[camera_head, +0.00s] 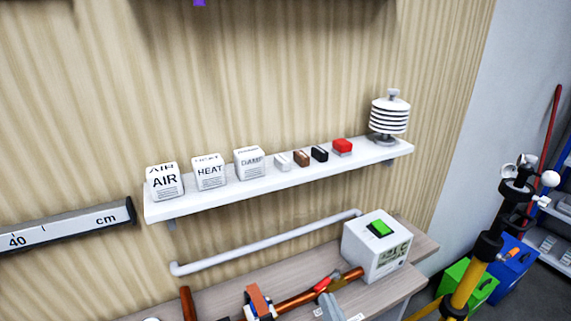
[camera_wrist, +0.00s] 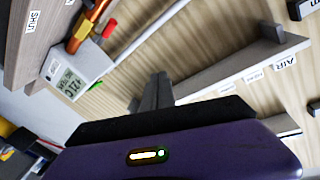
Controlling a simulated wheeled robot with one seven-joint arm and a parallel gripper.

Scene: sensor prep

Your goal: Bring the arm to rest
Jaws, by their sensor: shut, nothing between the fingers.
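My gripper (camera_wrist: 157,90) shows in the wrist view as two dark fingers closed together beyond my purple wrist housing. It holds nothing, and the fingers appear clear of the shelf and wall behind them. In the head view my arm is almost wholly out of the picture; only a small purple bit shows at the top edge, and the fingers are not seen there.
A white wall shelf (camera_head: 290,178) bears AIR (camera_head: 165,184), HEAT (camera_head: 209,174) and DAMP (camera_head: 249,164) blocks, several small blocks and a louvred shield (camera_head: 389,116). Below are a white rail (camera_head: 265,242) and a display box (camera_head: 376,248) on a bench. A yellow stand (camera_head: 468,285) is right.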

